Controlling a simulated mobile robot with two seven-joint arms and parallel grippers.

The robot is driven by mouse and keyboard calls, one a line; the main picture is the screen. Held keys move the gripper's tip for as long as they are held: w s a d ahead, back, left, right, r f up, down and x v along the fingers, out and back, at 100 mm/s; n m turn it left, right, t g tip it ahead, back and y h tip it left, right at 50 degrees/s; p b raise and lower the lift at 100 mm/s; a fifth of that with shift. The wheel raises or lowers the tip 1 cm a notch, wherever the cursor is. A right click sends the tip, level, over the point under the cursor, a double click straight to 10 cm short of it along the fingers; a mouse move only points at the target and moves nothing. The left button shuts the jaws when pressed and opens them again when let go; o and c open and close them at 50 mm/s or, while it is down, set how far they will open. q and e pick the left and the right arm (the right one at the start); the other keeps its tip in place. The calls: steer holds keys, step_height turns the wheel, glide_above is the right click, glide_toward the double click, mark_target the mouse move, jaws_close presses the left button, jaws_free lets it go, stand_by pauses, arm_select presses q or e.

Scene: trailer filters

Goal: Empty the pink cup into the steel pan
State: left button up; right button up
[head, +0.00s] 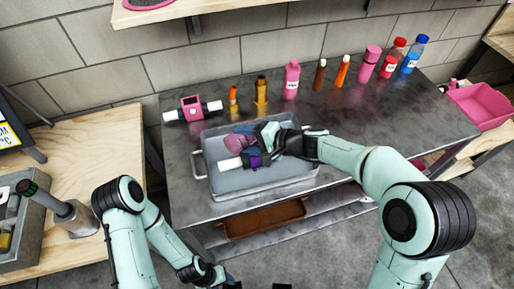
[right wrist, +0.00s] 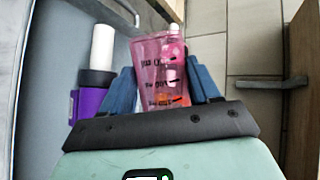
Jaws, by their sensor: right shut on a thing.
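The steel pan (head: 270,180) is a grey rectangular tray with a side handle, on the dark metal table. My right gripper (head: 268,141) is over the pan, shut on the pink cup (head: 238,141). The cup is see-through with dark markings in the right wrist view (right wrist: 160,70), between my blue fingers (right wrist: 165,88). Pink and orange shapes show through its wall; I cannot tell whether they are inside. A purple and white cylinder (head: 240,161) lies in the pan and also shows beside the cup in the wrist view (right wrist: 93,85). My left gripper (head: 222,281) is low at the bottom edge, its jaws unclear.
Behind the pan stand a pink device with white ends (head: 192,108), small orange and amber bottles (head: 261,90), a pink bottle (head: 291,80) and several more bottles to the right. A brown tray (head: 262,218) is on the shelf below. The table right of the pan is clear.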

arm_select(q)
steer(key=shift+w+d+r+p, duration=0.2)
steer(key=shift+w+r+p, duration=0.05)
steer(key=shift+r+p, duration=0.15)
arm_select(e)
steer(key=shift+w+d+r+m+g+y, duration=0.25)
steer(key=shift+w+d+r+m+y, duration=0.1)
steer(key=shift+m+y, duration=0.25)
steer(key=shift+w+d+r+m+g+y, duration=0.3)
steer(key=shift+m+y, duration=0.2)
steer(key=shift+m, duration=0.1)
stand_by(1.5)
arm_select(q)
steer(key=shift+w+d+r+p, duration=0.25)
steer(key=shift+w+r+p, duration=0.15)
steer(key=shift+r, duration=0.15)
arm_select(e)
steer(key=shift+w+d+r+m+y, duration=0.2)
steer(key=shift+w+d+m+y, duration=0.2)
steer(key=shift+m+y, duration=0.3)
steer(key=shift+w+d+r+m+y, duration=0.2)
steer(key=shift+w+d+m+y, duration=0.25)
steer(key=shift+m, duration=0.35)
stand_by(1.5)
arm_select(q)
steer(key=shift+s, duration=0.1)
arm_select(e)
steer(key=shift+s+a, duration=0.1)
steer(key=shift+s, duration=0.05)
stand_by(0.6)
